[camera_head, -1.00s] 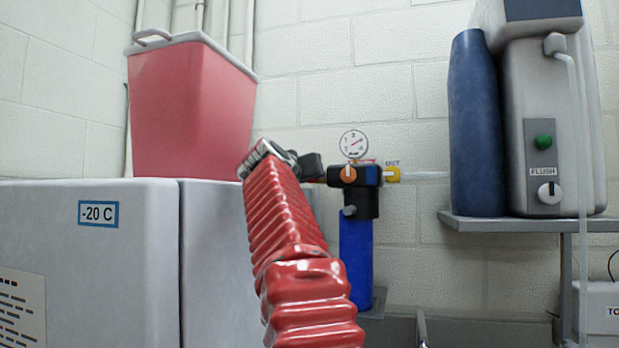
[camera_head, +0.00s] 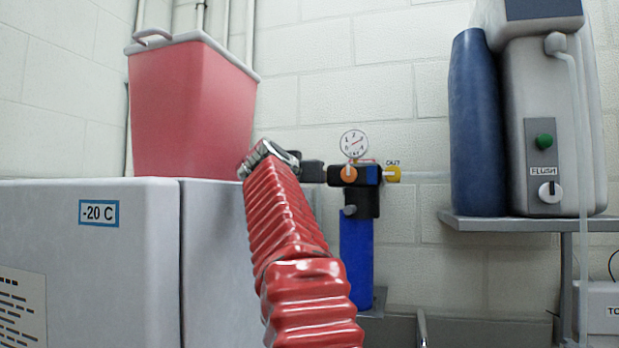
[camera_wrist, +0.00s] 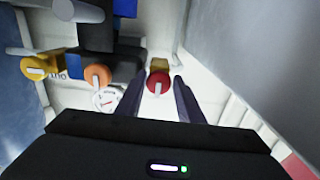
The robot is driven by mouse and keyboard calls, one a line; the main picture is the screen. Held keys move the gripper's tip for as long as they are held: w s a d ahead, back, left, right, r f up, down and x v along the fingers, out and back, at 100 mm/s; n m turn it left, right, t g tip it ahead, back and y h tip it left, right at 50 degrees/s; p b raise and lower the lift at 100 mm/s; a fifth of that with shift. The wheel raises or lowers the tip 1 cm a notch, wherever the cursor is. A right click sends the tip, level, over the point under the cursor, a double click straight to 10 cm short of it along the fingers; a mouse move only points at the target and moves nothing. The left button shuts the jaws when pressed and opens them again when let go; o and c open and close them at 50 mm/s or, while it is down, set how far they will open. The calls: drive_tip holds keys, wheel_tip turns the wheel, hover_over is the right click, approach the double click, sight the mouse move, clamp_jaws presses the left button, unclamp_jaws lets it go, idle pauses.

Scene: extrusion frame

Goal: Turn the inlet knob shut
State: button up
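A red round knob (camera_wrist: 157,84) with a pale bar mark shows in the wrist view, on the supply side of the filter assembly opposite the OUT side. It appears to be the inlet knob, though I see no label on it. My gripper (camera_wrist: 158,88) is open, with one dark finger on either side of the knob. I cannot tell whether the fingers touch it. In the head view my gripper (camera_head: 312,171) is left of the filter head (camera_head: 367,175), and the red knob is hidden there.
An orange knob (camera_head: 348,175), a yellow OUT knob (camera_head: 392,174) and a pressure gauge (camera_head: 354,144) sit close to the right. The blue filter housing (camera_head: 356,262) hangs below. A freezer (camera_head: 210,250) with a red bin (camera_head: 190,110) stands left.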

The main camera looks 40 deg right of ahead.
drive_tip(key=o, duration=0.4)
drive_tip(key=shift+c, duration=0.2)
drive_tip(key=shift+r, duration=0.1)
drive_tip(key=v, duration=1.3)
drive_tip(key=shift+s+a, duration=0.2)
drive_tip(key=shift+a, duration=0.15)
drive_tip(key=shift+s, duration=0.1)
